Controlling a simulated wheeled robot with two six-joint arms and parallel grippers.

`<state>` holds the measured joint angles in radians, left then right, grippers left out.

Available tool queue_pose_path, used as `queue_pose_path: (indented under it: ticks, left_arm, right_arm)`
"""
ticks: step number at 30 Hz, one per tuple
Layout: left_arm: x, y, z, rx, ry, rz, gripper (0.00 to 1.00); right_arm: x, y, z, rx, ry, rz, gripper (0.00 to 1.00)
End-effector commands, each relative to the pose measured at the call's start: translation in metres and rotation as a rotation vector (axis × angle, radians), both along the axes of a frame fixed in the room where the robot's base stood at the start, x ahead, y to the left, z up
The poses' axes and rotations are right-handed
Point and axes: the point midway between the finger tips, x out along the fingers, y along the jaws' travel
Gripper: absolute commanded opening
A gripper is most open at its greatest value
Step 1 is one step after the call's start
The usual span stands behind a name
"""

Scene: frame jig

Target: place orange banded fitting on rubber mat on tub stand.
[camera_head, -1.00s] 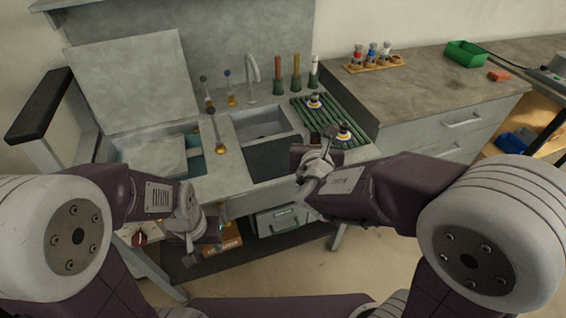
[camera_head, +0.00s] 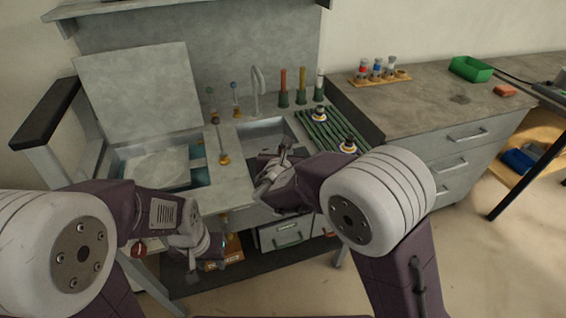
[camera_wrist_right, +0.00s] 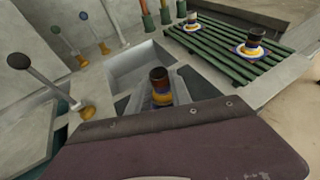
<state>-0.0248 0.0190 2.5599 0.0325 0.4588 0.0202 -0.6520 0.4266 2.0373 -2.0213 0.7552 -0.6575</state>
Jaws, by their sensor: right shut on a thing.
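In the right wrist view a fitting (camera_wrist_right: 160,86) with a dark top and an orange-yellow band stands between the grey fingers of my right gripper (camera_wrist_right: 163,100), which is shut on it. In the head view this gripper (camera_head: 283,152) is over the front of the sink; the fitting is not clear there. My left gripper (camera_head: 195,260) hangs low in front of the bench; its finger gap cannot be made out. Two other banded fittings stand on the green slatted rack (camera_head: 330,131), one farther back (camera_head: 319,114) and one nearer (camera_head: 348,145). I cannot pick out the rubber mat or tub stand with certainty.
A sink (camera_head: 262,133) with a tap (camera_head: 257,90) lies left of the rack. Several upright rods on brass bases and coloured posts (camera_head: 301,87) stand around it. An open-lidded tank (camera_head: 178,178) is at left. The right counter (camera_head: 440,88) has free room.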

Motion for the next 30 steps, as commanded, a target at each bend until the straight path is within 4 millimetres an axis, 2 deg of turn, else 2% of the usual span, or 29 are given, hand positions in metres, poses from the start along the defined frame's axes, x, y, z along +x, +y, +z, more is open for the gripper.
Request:
queue_pose_path:
  ticks: [3, 6, 17, 18, 20, 21, 30]
  left_arm:
    - [0.0, 0.0, -0.012, 0.0, 0.0, 0.0, 0.36]
    - [0.0, 0.0, -0.015, 0.0, 0.0, 0.0, 0.36]
    - [0.0, 0.0, -0.018, 0.0, 0.0, 0.0, 0.36]
    - [0.0, 0.0, -0.018, 0.0, 0.0, 0.0, 0.36]
    - [0.0, 0.0, -0.017, 0.0, 0.0, 0.0, 0.36]
    - [0.0, 0.0, -0.017, 0.0, 0.0, 0.0, 0.36]
    - [0.0, 0.0, -0.014, 0.0, 0.0, 0.0, 0.36]
  right_arm:
    - [0.0, 0.0, -0.027, -0.004, 0.004, 0.001, 0.0]
    - [0.0, -0.001, -0.038, -0.002, 0.002, 0.0, 0.0]
    - [0.0, -0.001, -0.041, 0.0, 0.001, 0.0, 0.0]
    - [-0.001, -0.001, -0.042, -0.001, 0.002, 0.0, 0.28]
    - [-0.001, -0.001, -0.04, -0.001, 0.002, 0.0, 0.45]
    - [-0.001, -0.001, -0.04, -0.001, 0.002, 0.0, 0.47]
    - [-0.001, -0.001, -0.038, -0.001, 0.002, 0.0, 0.47]
